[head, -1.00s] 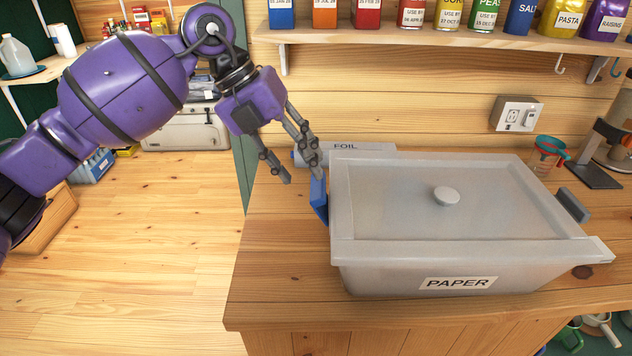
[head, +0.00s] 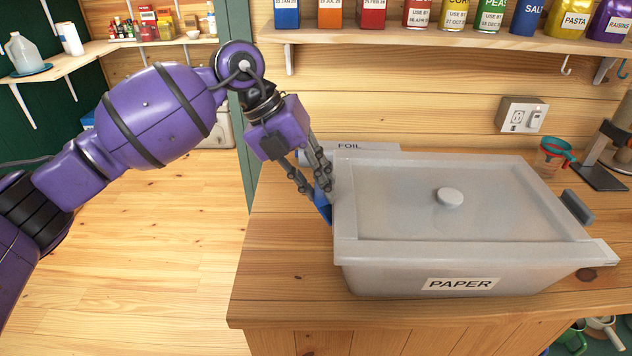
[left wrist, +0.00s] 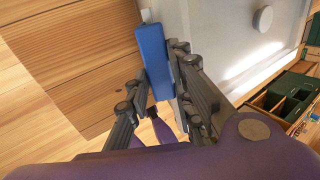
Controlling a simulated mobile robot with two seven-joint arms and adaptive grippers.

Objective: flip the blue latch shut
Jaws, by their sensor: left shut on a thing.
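The grey bin labelled PAPER (head: 400,280) stands on the wooden counter with its lid (head: 390,190) on. The blue latch (head: 325,213) is at the bin's left side, partly hidden by my fingers in the head view. My left gripper (head: 315,190) is shut on the blue latch, one finger on each side. In the left wrist view the blue latch (left wrist: 154,62) lies between the fingers of the left gripper (left wrist: 159,68), beside the bin wall. My right gripper is not in view.
A grey latch (head: 577,207) is at the bin's right side. A FOIL box (head: 385,147) lies behind the bin. A measuring cup (head: 553,156) stands at the back right. The counter (head: 275,265) is bare left of the bin, ending at its left edge.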

